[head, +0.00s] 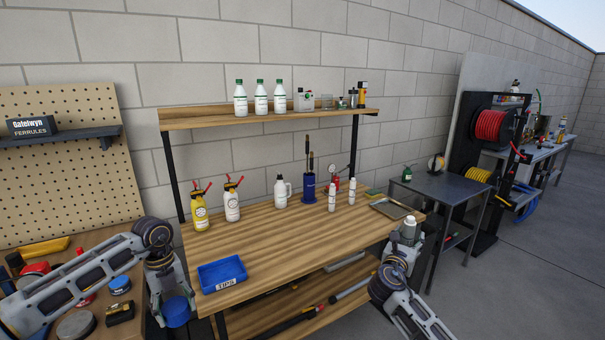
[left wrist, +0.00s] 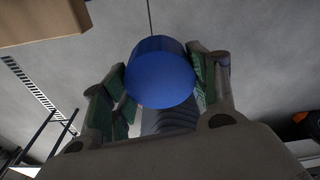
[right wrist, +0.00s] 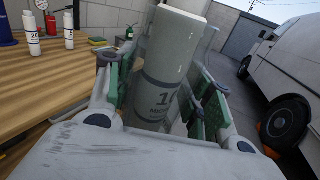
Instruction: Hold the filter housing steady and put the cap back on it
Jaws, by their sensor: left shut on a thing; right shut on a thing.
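The blue cap (head: 176,313) is held in my left gripper (head: 172,296), low in front of the bench's left end. In the left wrist view the round blue cap (left wrist: 160,72) sits between the fingers (left wrist: 160,85). The filter housing (head: 408,232) is held upright in my right gripper (head: 405,248) by the bench's right end. In the right wrist view the housing (right wrist: 163,75) shows a pale labelled cylinder with a clear wall around it, slightly tilted in the picture, between the fingers (right wrist: 165,95). Cap and housing are far apart.
The wooden bench (head: 285,240) has a blue tray (head: 222,273) at its front left and several bottles behind. The bench's middle front is clear. A shelf (head: 265,117) stands above it. A dark table (head: 455,190) is at the right; a cluttered side table is at the left.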

